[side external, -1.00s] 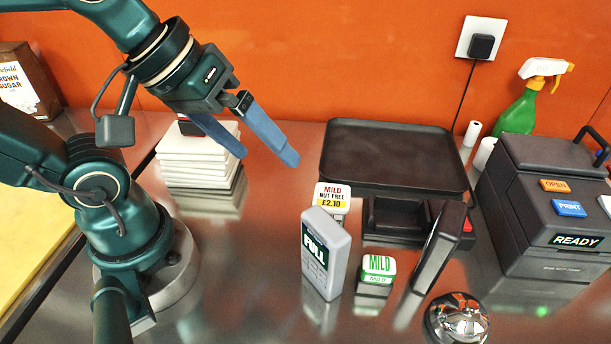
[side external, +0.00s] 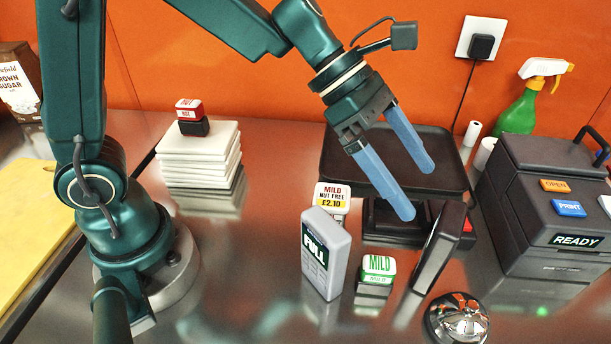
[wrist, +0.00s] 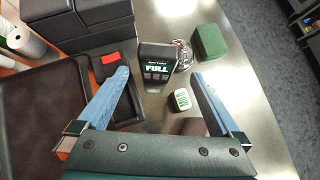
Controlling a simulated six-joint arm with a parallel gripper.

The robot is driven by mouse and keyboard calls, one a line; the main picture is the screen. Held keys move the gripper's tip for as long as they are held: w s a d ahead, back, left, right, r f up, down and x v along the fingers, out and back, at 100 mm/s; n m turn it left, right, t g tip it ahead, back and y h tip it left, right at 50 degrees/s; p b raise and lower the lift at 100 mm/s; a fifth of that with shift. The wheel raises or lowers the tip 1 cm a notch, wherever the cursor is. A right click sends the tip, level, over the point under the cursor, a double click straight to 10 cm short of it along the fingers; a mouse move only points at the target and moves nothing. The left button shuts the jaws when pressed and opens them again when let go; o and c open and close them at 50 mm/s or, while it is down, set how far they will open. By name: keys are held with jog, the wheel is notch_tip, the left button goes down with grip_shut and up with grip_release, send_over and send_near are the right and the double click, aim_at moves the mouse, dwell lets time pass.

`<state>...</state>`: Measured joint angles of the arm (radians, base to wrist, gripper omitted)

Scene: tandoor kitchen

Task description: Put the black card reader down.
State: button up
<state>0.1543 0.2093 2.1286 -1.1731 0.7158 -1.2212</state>
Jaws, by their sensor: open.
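The black card reader (side external: 440,247) stands on the steel counter, leaning a little, between the green MILD block (side external: 377,272) and the chrome bell (side external: 457,318). In the wrist view the card reader (wrist: 155,66) shows its keys and a screen reading FULL. My gripper (side external: 417,192) is open and empty, above and to the left of the reader in the side view. In the wrist view my gripper (wrist: 160,75) has its blue fingers spread wide, with the reader seen beyond and between the tips.
A dark printer box (side external: 545,200) stands right. Stacked white plates (side external: 198,160) carry a red block (side external: 189,110). A green box (wrist: 208,42) lies beyond the bell.

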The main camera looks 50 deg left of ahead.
aim_at(440, 217)
jog(key=x, duration=0.9)
jog(key=shift+w+d+f, duration=0.1)
jog(key=shift+w+f, duration=0.1)
jog(key=shift+f, duration=0.15)
jog(key=c, duration=1.5)
jog(key=shift+r, duration=0.15)
